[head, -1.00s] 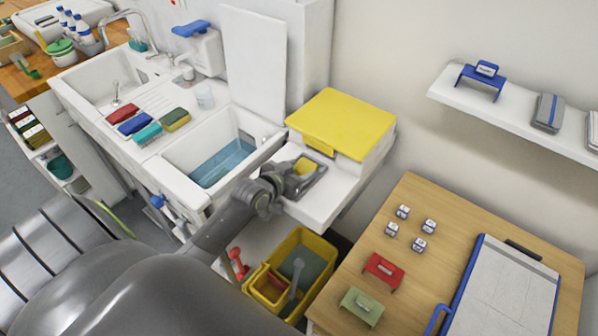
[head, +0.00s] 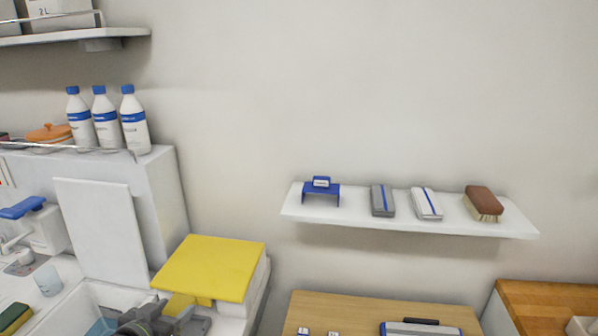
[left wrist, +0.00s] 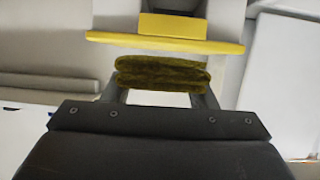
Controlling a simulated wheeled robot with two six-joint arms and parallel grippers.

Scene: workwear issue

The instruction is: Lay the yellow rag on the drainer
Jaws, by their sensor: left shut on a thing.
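The yellow rag (left wrist: 162,74) shows in the left wrist view as a dark yellow folded pad between the fingers of my left gripper (left wrist: 162,92). The gripper is shut on it. In the head view my left gripper (head: 188,319) is at the bottom edge, just in front of the yellow-lidded box (head: 208,268). The lid's yellow front edge (left wrist: 110,38) lies just beyond the rag in the left wrist view. I cannot pick out the drainer for sure in the head view; the sink area is mostly cut off at lower left. My right gripper is not in view.
A white upright panel (head: 100,228) stands behind the sink (head: 112,297). A cup (head: 48,280) and a green and yellow sponge (head: 14,318) are at lower left. A wall shelf (head: 400,216) with a brush (head: 483,204) is at right, above a wooden table (head: 350,308).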

